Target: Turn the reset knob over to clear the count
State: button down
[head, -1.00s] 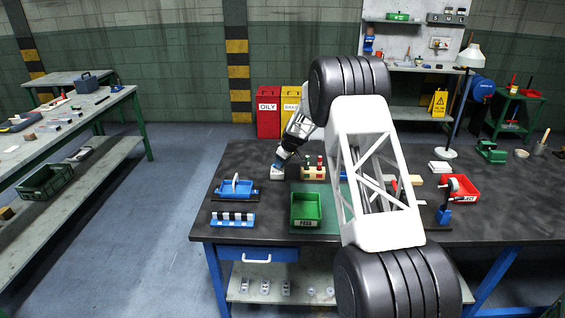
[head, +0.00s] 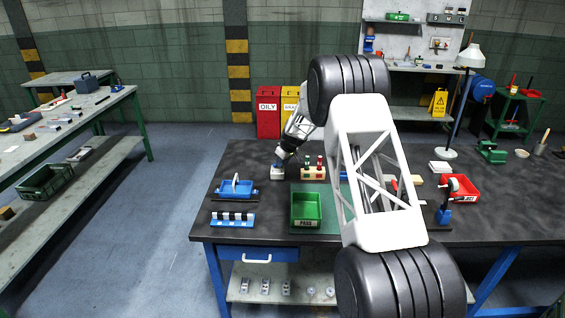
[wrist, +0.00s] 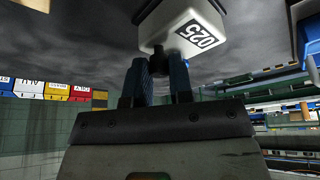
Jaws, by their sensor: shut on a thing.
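The counter is a small white box with the number 025 (wrist: 196,35) on its face, near the top of the wrist view. In the head view the counter (head: 277,173) stands on the dark bench, left of the red and green pegs. My gripper (wrist: 166,72) has its two blue fingers at the counter, closed on the reset knob. A small dark part of the knob shows against the box; the rest is hidden by the fingers. In the head view my gripper (head: 281,161) is small, and its fingertips cannot be made out clearly.
A pegged wooden block (head: 314,173) stands just right of the counter. A green bin (head: 306,209) sits on a green mat. My arm hides part of the bench.

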jog(key=shift+s+a+m+t+h, duration=0.1)
jog(key=shift+m+t+h, duration=0.3)
jog(key=shift+m, duration=1.05)
jog(key=shift+a+m+t+h, duration=0.15)
jog(key=shift+m+h, duration=0.45)
jog(key=shift+m, duration=0.85)
jog(key=shift+d, duration=0.1)
jog(key=c, duration=1)
grip_release()
jog(key=shift+r, duration=0.1)
jog(key=shift+v, duration=3.8)
jog(key=shift+s, duration=0.1)
